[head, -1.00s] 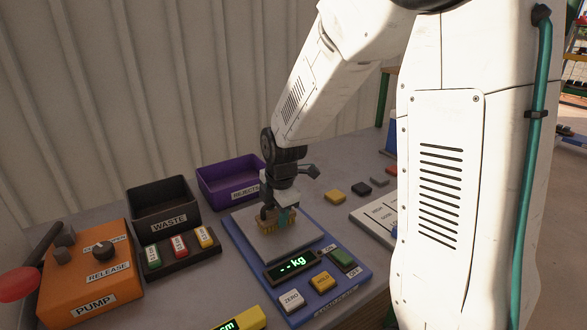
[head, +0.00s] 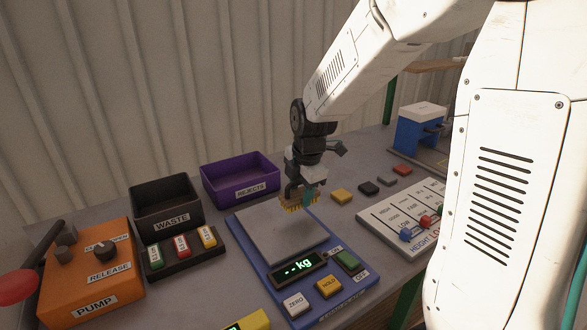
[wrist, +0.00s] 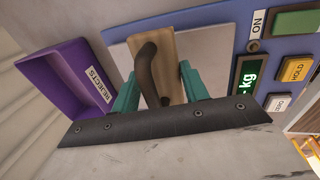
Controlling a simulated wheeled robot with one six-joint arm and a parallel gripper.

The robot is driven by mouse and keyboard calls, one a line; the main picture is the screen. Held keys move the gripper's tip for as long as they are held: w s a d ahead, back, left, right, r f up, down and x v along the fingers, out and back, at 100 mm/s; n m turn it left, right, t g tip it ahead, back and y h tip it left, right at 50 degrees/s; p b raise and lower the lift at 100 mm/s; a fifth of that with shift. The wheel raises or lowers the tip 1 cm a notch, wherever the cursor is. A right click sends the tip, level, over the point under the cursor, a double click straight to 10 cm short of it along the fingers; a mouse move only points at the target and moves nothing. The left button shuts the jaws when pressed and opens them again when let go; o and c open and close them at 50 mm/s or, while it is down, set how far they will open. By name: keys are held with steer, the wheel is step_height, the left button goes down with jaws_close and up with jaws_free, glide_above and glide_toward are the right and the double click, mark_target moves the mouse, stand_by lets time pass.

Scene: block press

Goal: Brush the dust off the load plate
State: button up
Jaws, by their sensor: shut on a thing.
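The load plate (head: 268,238) is a flat grey square on a blue scale (head: 240,250). It also shows in the wrist view (wrist: 218,60). I cannot make out dust on it. My gripper (head: 298,192) is shut on a brush with a tan wooden block (head: 286,197), yellow bristles and a dark curved handle (wrist: 150,72). The teal fingers stand on both sides of the handle in the wrist view. The brush is at the plate's back right edge; I cannot tell if the bristles touch it. The scale display (head: 297,266) reads "--kg".
An orange pump box (head: 88,272) is at left. Several small blocks, including a yellow one (head: 341,195), and a white height board (head: 375,228) lie to the right.

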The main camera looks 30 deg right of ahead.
steer(key=shift+r, duration=1.95)
steer(key=shift+a, duration=0.15)
